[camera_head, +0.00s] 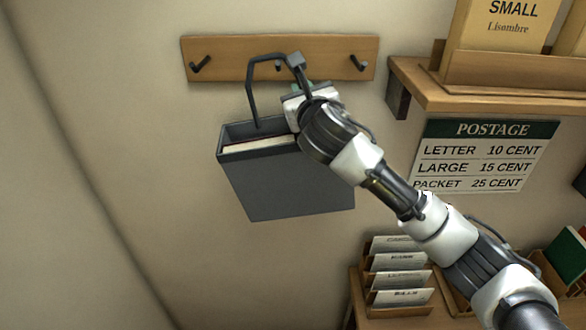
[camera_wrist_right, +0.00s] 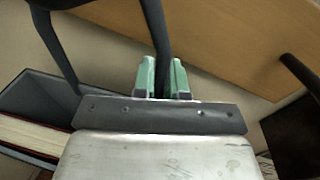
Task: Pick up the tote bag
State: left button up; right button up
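The dark grey tote bag (camera_head: 285,180) hangs below a wooden hook rail in the head view, its open top showing a book's pale pages inside. Its stiff looped handle (camera_head: 252,95) rises in front of the rail near the middle hook; I cannot tell whether it rests on that hook. My right gripper (camera_head: 297,88) is at the right side of the handle. In the right wrist view, its green fingertips (camera_wrist_right: 163,78) stand on either side of one handle strap (camera_wrist_right: 157,30), with little or no gap. My left gripper is not in view.
The wooden rail (camera_head: 230,50) carries dark hooks on the wall. To the right are a wooden shelf (camera_head: 480,98), a postage sign (camera_head: 485,155) and, lower down, a card rack (camera_head: 398,275). The wall left of the bag is clear.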

jog(key=shift+r, duration=0.15)
grip_shut()
jog(key=shift+r, duration=0.1)
jog(key=shift+s+r, duration=0.1)
jog(key=shift+s, duration=0.05)
jog(key=s+d+r+b, duration=0.2)
jog(key=s+r+b, duration=0.3)
jog(key=s, duration=0.8)
jog(key=shift+s+d+r+b, duration=0.2)
jog(key=shift+d+r+b, duration=0.2)
jog(key=shift+r, duration=0.85)
